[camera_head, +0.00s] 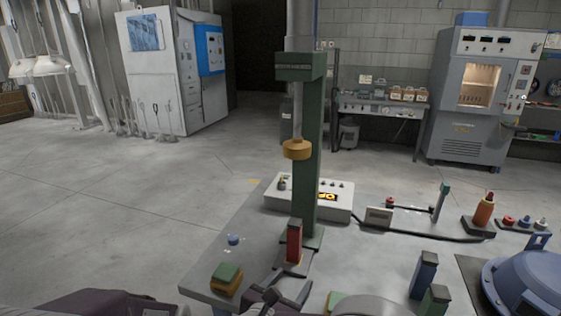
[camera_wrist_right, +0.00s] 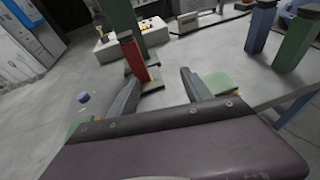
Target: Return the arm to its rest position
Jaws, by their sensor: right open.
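My right gripper (camera_head: 288,288) is open and empty at the bottom centre of the head view, above the near part of the grey workbench (camera_head: 215,255). In the right wrist view its two fingers (camera_wrist_right: 158,85) stand apart with nothing between them. A red upright block (camera_head: 294,240) stands just beyond the fingers at the foot of the green press column (camera_head: 312,150); the red block also shows in the right wrist view (camera_wrist_right: 133,58). A dark part, probably of my left arm, shows at the bottom left; no left jaws show.
A green and yellow block (camera_head: 227,278) and a blue knob (camera_head: 233,239) are left of the gripper. A blue post (camera_head: 424,275), a green post (camera_head: 434,300) and a blue dome (camera_head: 525,280) stand to the right. Open floor (camera_head: 120,200) lies left of the bench.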

